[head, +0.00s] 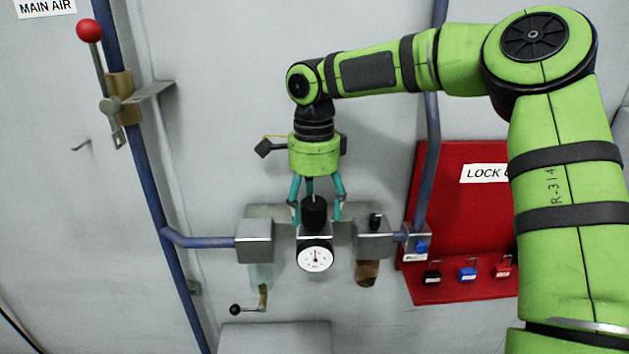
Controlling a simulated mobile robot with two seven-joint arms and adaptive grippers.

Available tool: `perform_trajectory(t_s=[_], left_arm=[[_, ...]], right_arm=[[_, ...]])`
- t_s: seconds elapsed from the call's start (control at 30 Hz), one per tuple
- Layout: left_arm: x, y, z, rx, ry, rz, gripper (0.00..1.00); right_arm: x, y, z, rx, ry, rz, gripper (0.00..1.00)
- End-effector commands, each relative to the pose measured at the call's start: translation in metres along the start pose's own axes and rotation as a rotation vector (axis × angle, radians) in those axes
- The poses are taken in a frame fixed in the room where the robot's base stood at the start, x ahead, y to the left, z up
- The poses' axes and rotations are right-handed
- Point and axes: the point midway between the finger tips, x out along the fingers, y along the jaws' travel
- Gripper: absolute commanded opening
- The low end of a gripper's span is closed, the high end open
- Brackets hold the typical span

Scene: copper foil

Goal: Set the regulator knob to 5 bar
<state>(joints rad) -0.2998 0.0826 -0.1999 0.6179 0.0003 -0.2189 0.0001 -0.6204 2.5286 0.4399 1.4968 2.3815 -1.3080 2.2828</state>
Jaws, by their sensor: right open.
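The black regulator knob (314,212) stands upright on top of the grey regulator body in the middle of the head view. The round white gauge (315,257) is on the front of that body, below the knob. Its needle points roughly straight up; the numbers are too small to read. My right gripper (316,212) points down from above, with its teal fingers spread on either side of the knob. It is open, and I cannot tell whether any finger touches the knob. My left gripper is not in view.
A grey filter block (254,241) stands left of the regulator, and another block (373,239) with a small black knob stands right. Blue pipe (151,172) runs down the left, beside a red-ball lever (89,31). A red lockout board (448,222) with padlocks is at right.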

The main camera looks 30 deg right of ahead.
Motion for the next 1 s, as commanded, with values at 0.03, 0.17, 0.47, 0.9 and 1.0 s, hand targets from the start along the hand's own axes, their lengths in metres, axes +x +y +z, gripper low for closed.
perform_trajectory(t_s=[0.03, 0.17, 0.47, 0.9, 1.0], left_arm=[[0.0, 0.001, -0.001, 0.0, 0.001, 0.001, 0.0], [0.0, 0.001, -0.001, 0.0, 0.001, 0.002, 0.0], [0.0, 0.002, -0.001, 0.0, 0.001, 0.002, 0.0], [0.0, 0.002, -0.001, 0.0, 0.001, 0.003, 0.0], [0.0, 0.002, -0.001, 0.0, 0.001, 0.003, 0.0]], right_arm=[[-0.009, -0.001, 0.0, 0.001, -0.001, -0.005, 0.7], [-0.037, -0.001, 0.001, 0.001, -0.002, -0.005, 0.7], [-0.092, -0.001, 0.001, 0.0, -0.002, 0.002, 0.7], [-0.107, 0.0, -0.001, 0.001, 0.0, 0.004, 0.7], [-0.107, 0.0, -0.001, 0.001, 0.0, 0.004, 0.7]])
